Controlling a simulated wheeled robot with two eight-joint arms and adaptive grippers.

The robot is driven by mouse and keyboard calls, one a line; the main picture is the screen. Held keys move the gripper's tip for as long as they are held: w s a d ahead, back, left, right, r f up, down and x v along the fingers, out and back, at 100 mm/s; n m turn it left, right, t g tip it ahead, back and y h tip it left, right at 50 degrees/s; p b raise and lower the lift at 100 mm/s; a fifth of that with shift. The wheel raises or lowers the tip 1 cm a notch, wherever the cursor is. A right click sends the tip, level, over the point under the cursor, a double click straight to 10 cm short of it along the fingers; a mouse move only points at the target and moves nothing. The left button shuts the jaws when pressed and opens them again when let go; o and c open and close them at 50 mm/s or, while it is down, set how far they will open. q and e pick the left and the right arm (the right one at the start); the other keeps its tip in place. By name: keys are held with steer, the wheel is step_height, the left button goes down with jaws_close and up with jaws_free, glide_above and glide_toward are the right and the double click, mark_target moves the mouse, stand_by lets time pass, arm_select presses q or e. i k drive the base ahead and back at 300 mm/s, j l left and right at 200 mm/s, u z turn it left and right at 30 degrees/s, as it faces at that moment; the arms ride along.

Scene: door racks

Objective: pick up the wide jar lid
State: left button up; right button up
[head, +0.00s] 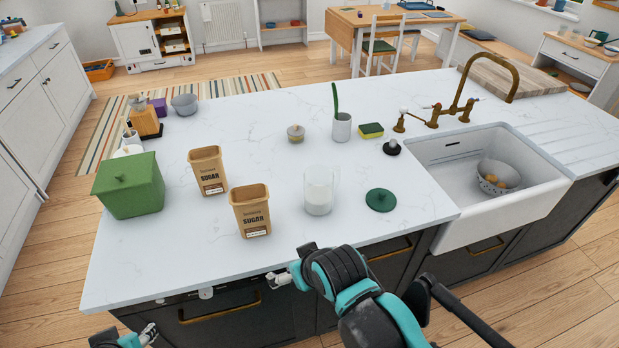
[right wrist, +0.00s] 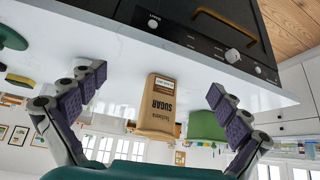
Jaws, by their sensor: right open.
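The wide jar lid, a dark green round disc with a small knob (head: 381,200), lies flat on the white counter, right of the glass jug. A dark green disc (right wrist: 10,38) also shows cut off at the left edge of the right wrist view. My right gripper (head: 286,277) is at the counter's front edge, left of and nearer than the lid, largely hidden behind its own wrist. In the right wrist view its purple-padded fingers (right wrist: 155,84) are spread wide with nothing between them. My left gripper (head: 150,334) shows only partly at the bottom left, apart from everything on the counter.
Two brown sugar containers (head: 251,210) (head: 208,170) and a clear glass jug (head: 319,191) stand left of the lid. A green canister (head: 130,185) is farther left. A black knobbed object (head: 392,147) and the white sink (head: 470,205) lie beyond and right.

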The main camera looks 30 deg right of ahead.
mark_target(380, 200)
steer(key=z, duration=1.6)
steer(key=i+l+u, duration=0.1)
steer(key=u, duration=0.35)
steer(key=l+u, duration=0.15)
steer(key=u, duration=0.25)
steer(key=i+l+u, duration=0.1)
steer(key=u, duration=0.35)
steer(key=l+u, duration=0.45)
steer(key=l, duration=1.4)
